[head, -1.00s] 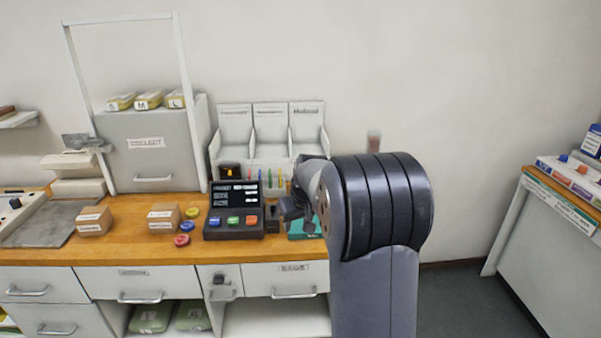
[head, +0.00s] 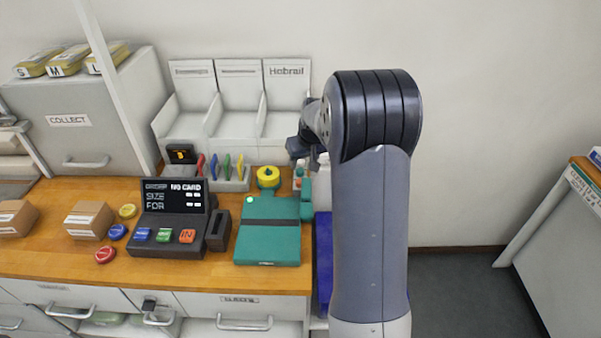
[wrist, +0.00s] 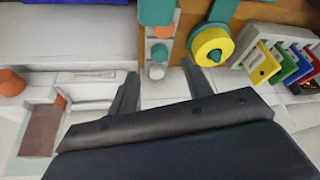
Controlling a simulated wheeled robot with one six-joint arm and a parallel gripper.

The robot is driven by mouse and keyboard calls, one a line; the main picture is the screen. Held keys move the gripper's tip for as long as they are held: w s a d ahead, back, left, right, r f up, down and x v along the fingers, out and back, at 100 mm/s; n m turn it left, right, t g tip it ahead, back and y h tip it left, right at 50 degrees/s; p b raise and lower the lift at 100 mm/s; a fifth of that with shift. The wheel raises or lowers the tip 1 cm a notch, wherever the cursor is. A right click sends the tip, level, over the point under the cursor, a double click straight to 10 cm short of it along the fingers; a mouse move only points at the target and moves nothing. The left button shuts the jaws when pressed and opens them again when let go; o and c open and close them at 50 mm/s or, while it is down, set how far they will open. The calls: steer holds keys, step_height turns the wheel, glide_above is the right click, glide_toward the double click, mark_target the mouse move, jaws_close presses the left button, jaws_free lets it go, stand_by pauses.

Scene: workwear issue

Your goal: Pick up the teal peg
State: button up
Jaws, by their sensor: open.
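The teal peg (wrist: 159,52) shows in the wrist view as a small round teal top in a narrow pale strip, between an orange top (wrist: 163,32) and a whitish top (wrist: 157,71). My gripper (wrist: 160,82) is open and empty, its two fingers apart on either side of that strip's near end. The peg is not between the fingers; it lies just beyond their tips in the picture. In the head view my gripper (head: 303,147) is above the counter's right end, and the small tops there are too small and partly covered to tell apart.
A teal board (head: 268,245) lies on the counter, with a yellow round piece (head: 268,176) behind it. A dark terminal (head: 172,222) stands to its left. Coloured tags stand in a rack (head: 232,183) at the back. The counter ends just right of the board; a blue bin (head: 323,255) is beyond.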

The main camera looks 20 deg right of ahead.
mark_target(300, 171)
steer(key=shift+p+x, duration=1.05)
steer(key=shift+x, duration=1.6)
steer(key=shift+w, duration=0.15)
steer(key=shift+r, duration=0.1)
jaws_close()
